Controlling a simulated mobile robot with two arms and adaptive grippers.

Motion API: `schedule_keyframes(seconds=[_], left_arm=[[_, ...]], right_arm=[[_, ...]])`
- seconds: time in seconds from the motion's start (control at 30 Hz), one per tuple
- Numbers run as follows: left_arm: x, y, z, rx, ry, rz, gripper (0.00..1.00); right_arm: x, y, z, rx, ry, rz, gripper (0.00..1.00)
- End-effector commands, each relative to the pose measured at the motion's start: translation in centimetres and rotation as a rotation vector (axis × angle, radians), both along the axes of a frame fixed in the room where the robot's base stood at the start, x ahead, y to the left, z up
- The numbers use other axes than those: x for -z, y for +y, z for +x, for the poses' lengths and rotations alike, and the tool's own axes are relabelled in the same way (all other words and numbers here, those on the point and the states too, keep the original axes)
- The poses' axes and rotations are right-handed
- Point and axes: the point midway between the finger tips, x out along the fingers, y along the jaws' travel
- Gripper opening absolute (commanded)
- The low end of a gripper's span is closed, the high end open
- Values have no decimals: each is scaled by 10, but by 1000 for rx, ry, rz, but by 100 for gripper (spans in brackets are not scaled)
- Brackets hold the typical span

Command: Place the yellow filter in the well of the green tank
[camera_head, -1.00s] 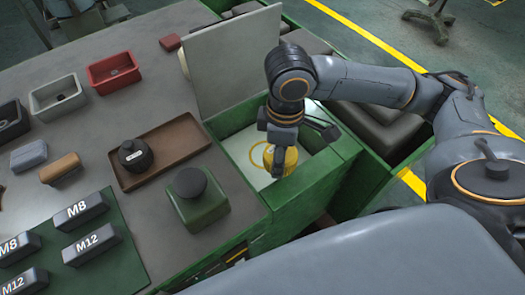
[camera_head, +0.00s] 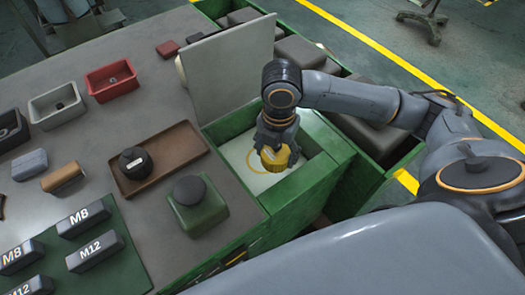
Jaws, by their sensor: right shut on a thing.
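The yellow filter (camera_head: 275,160) is a short ribbed cylinder, tilted in my right gripper (camera_head: 277,143). The gripper is shut on it from above, and its fingers hide the filter's upper part. The green tank (camera_head: 305,182) is an open box with green walls and a pale inside floor. A yellow ring (camera_head: 249,164) is marked on the floor of its well. The filter hangs over the well, just right of the ring's visible part. I cannot tell whether it touches the floor. My left gripper is not in view.
A grey upright panel (camera_head: 232,68) stands behind the well. A small green canister (camera_head: 197,212) and a brown tray (camera_head: 181,153) with a black round pot (camera_head: 135,162) are on the grey bench to the left. Dark blocks (camera_head: 369,128) fill compartments to the right.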

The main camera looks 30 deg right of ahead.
Motion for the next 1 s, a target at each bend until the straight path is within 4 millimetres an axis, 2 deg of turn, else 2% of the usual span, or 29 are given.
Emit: schedule_keyframes(seconds=[0.1, 0.2, 0.4, 0.57, 0.8, 1.0], left_arm=[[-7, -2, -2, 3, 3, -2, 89], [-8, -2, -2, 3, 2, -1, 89], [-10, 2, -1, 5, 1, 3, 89], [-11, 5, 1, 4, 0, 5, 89], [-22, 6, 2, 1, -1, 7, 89], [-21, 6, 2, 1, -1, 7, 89]], right_arm=[[12, -1, 31, 5, 1, 0, 26], [35, -2, 45, 3, 4, -1, 26], [60, -3, 66, 2, 1, 0, 26], [70, -4, 75, 2, 0, -1, 26], [98, -4, 75, 1, -1, -1, 26], [101, -4, 75, 0, -2, -1, 26]])
